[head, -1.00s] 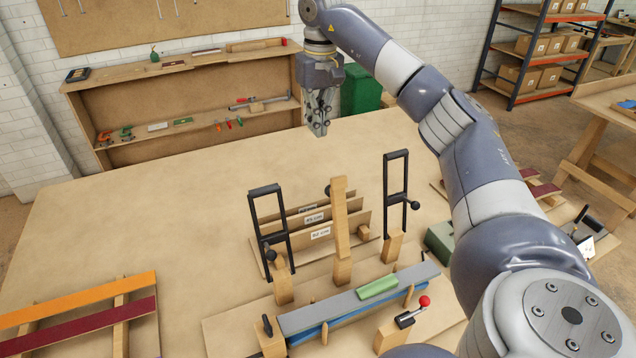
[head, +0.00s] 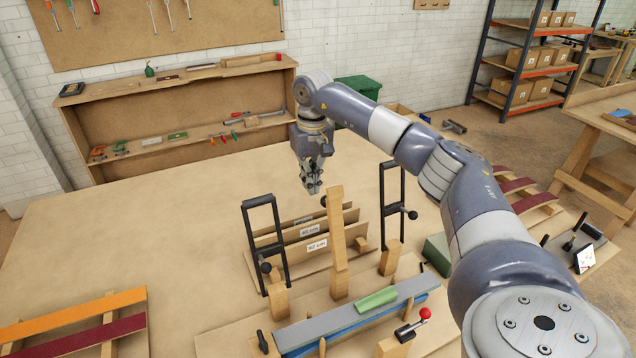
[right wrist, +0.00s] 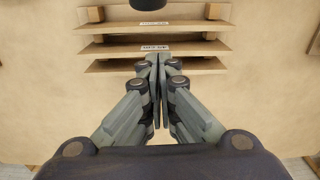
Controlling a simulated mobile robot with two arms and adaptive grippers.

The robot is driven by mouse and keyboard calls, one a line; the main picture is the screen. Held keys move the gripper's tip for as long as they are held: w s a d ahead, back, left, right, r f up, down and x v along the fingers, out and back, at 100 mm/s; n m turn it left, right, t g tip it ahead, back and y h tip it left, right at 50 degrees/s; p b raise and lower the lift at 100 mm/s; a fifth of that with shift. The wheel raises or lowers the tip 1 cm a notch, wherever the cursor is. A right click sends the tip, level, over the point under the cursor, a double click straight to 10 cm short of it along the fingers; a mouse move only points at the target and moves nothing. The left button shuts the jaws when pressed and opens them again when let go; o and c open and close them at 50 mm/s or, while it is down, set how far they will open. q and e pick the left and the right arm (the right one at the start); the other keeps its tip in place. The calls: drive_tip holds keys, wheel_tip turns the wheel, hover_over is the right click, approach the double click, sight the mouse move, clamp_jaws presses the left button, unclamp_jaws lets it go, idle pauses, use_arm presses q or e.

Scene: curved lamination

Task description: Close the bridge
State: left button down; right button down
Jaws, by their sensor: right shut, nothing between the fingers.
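On the wooden base stand two upright black frames, a left one (head: 265,205) and a right one (head: 391,200), each with black knobs. Between them a tall wooden bar (head: 337,230) stands upright. I cannot tell which of these is the bridge. A grey strip (head: 330,322) with a green block (head: 376,300) on it lies in front of them. My right gripper (head: 312,190) is shut and empty, pointing down just behind the top of the wooden bar. In the right wrist view its fingers (right wrist: 157,75) are together. My left gripper is not in view.
Behind the frames is a rack of labelled boards (head: 308,251), also seen in the right wrist view (right wrist: 155,48). A red-knobbed lever (head: 412,327) is at the front. Orange and dark red strips (head: 72,313) lie at the left. The table's far left is clear.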

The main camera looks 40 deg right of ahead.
drive_tip(key=s, duration=0.1)
drive_tip(key=s+p, duration=0.1)
drive_tip(key=s+a, duration=0.1)
drive_tip(key=shift+s+r+p, duration=0.35)
idle(0.3)
